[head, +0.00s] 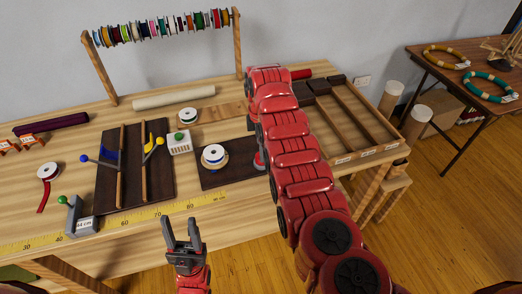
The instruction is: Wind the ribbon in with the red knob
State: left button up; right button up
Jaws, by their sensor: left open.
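A white spool (214,154) with a dark centre stands on a dark board (217,179) in the middle of the workbench. A small red piece on a grey base (259,162), possibly the red knob, shows at the board's right edge, partly covered by my right arm. A red ribbon (42,198) hangs loose from another spool (48,172) at the left. My left gripper (182,228) is open and empty in front of the bench's front edge, fingers pointing away. My right arm crosses the board's right side; its gripper cannot be seen.
A dark tray (106,191) with wooden rails and blue and yellow knobbed levers lies left of the board. A green-knobbed grey device (75,215) sits front left. A sectioned wooden tray (362,134) is at the right.

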jog(key=shift+f, duration=1.65)
grip_shut()
jog(key=shift+m, duration=0.3)
